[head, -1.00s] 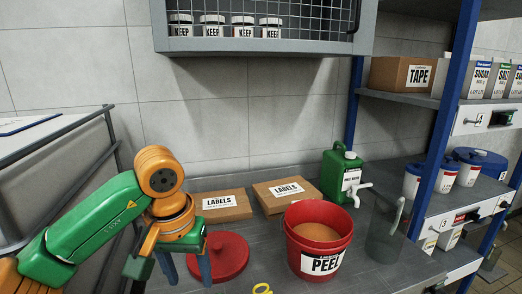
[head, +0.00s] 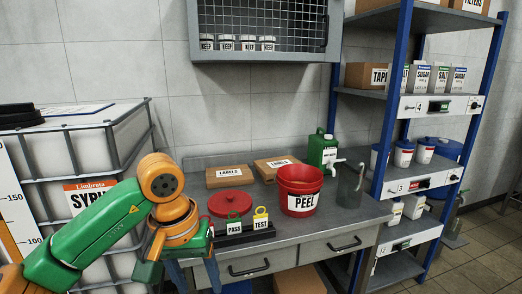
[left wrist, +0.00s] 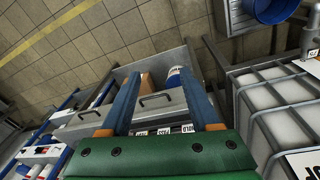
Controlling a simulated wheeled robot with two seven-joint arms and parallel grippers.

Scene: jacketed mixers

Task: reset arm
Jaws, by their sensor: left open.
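My left gripper (head: 194,277) hangs from the green and orange left arm in the head view. Its two blue fingers point down in front of the bench, and their tips run off the bottom of the picture. In the left wrist view my left gripper (left wrist: 160,76) shows its two fingers spread apart with nothing held between them. The grey bench (head: 348,212) lies beyond it. My right gripper is not in view.
A red PEEL bucket (head: 299,190), a red lid (head: 231,204), PASS and TEST tags (head: 261,220) and a green jug (head: 322,150) stand on the bench. A caged SYRUP tank (head: 85,165) stands left, a blue-post shelf (head: 392,110) right.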

